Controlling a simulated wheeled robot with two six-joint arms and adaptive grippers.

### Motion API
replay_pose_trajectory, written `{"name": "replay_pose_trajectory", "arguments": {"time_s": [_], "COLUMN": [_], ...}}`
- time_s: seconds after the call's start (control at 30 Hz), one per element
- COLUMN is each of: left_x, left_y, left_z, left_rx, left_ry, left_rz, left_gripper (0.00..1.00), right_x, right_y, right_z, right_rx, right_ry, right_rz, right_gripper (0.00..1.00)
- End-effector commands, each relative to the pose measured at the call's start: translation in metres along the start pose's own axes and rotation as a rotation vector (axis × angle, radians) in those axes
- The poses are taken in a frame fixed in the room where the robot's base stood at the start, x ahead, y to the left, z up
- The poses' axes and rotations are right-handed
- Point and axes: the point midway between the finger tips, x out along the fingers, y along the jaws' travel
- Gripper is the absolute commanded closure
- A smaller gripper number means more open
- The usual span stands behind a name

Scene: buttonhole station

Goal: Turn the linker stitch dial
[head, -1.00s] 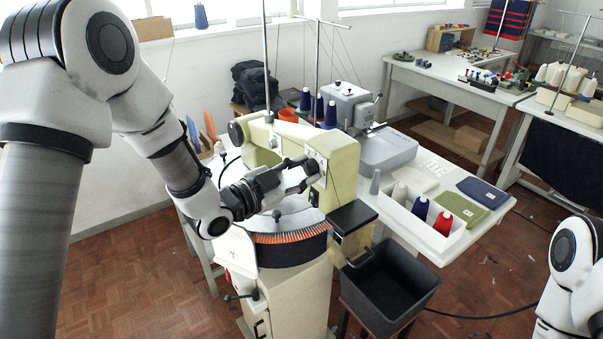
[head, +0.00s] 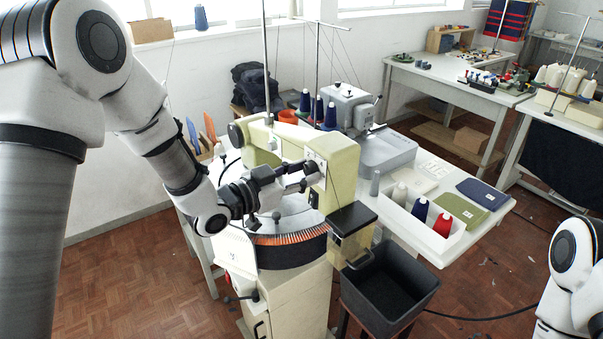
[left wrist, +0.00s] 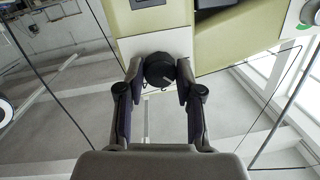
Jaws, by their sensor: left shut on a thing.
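The linker (head: 343,160) is a cream machine with a round bed edged by a ring of orange-tipped points (head: 290,238). Its stitch dial (left wrist: 159,70) is a dark round knob with a pale pointer line, on a white plate on the machine's face. In the left wrist view the dial sits between the fingertips of my left gripper (left wrist: 160,88), which is shut on it. In the head view my left gripper (head: 302,178) reaches the upper face of the linker, and its fingers hide the dial. My right arm shows at the right edge, but its gripper is out of view.
A dark bin (head: 388,290) stands in front of the linker. A white tray (head: 450,243) of yarn cones and folded cloths (head: 482,193) lie on the table to the right. Thin rods rise behind the linker. The floor at the lower right is open.

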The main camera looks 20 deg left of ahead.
Motion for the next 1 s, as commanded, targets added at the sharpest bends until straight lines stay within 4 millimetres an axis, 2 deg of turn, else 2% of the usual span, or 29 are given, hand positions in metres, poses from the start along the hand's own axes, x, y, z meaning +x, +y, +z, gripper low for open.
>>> {"name": "replay_pose_trajectory", "arguments": {"time_s": [0.07, 0.1, 0.13, 0.17, 0.47, 0.57, 1.0], "left_x": [0.0, 0.0, 0.0, 0.0, -0.001, -0.008, -0.098], "left_y": [-0.001, -0.001, -0.001, -0.001, -0.001, -0.001, -0.002], "left_z": [-0.003, -0.003, -0.003, -0.002, -0.001, -0.001, -0.002], "left_rx": [0.002, 0.002, 0.002, 0.002, 0.001, -0.001, -0.005], "left_ry": [0.006, 0.006, 0.006, 0.005, 0.003, 0.002, 0.008], "left_rz": [-0.003, -0.003, -0.003, -0.003, -0.002, -0.003, -0.007], "left_gripper": [0.99, 0.54, 0.43, 0.39, 0.39, 0.39, 0.39], "right_x": [0.0, 0.0, 0.0, 0.0, 0.0, 0.0, 0.0], "right_y": [0.0, 0.0, 0.0, 0.0, 0.0, 0.0, 0.0], "right_z": [0.0, 0.0, 0.0, 0.0, 0.0, 0.0, 0.0], "right_rx": [0.0, 0.0, 0.0, 0.0, 0.0, 0.0, 0.0], "right_ry": [0.0, 0.0, 0.0, 0.0, 0.0, 0.0, 0.0], "right_rz": [0.0, 0.0, 0.0, 0.0, 0.0, 0.0, 0.0], "right_gripper": [0.6, 0.6, 0.6, 0.6, 0.6, 0.6, 0.6]}}
